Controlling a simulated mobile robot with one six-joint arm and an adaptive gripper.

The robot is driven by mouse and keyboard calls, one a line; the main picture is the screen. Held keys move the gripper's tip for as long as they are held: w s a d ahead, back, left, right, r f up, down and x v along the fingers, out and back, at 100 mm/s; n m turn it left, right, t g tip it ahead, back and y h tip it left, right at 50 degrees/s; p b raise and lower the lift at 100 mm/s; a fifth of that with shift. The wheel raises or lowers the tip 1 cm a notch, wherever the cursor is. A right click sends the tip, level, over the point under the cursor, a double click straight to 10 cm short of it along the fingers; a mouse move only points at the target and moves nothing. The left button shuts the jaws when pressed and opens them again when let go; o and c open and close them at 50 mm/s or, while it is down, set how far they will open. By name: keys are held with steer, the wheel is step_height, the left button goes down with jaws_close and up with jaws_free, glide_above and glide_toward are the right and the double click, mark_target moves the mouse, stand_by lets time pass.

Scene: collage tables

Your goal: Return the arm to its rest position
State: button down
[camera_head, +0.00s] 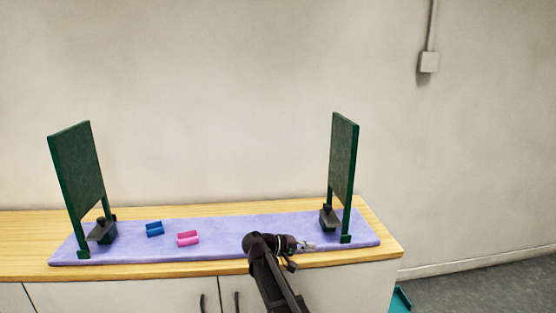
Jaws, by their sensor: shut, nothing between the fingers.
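My arm reaches up from the bottom of the view over the front edge of the cabinet top. My gripper (309,246) points to the right, above or near the front of the purple mat (225,228). It is shut with nothing held. I cannot tell its exact height over the mat. It is apart from the pink object (188,239) and the blue object (154,229), which both lie on the mat to its left.
A dark green upright panel (76,175) stands at the mat's left end, another (342,160) at its right end, close behind my gripper. The wooden cabinet top (22,243) runs along a bare wall. Grey floor (480,285) shows at the right.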

steer(key=s+d+f+m+g+y, duration=0.1)
steer(key=s+d+f+g+y, duration=0.2)
steer(key=s+d+f+y, duration=0.5)
steer(key=s+f+m+g+y, duration=0.1)
steer(key=s+f+y, duration=0.2)
steer(key=s, duration=0.4)
steer(key=s+f+m+y, duration=0.1)
steer(key=s+f+y, duration=0.2)
steer(key=s, duration=0.5)
step_height(320, 180, up, 30)
steer(key=p, duration=3)
steer(key=shift+a+r, duration=0.25)
steer(key=shift+a, duration=0.2)
steer(key=shift+w, duration=0.1)
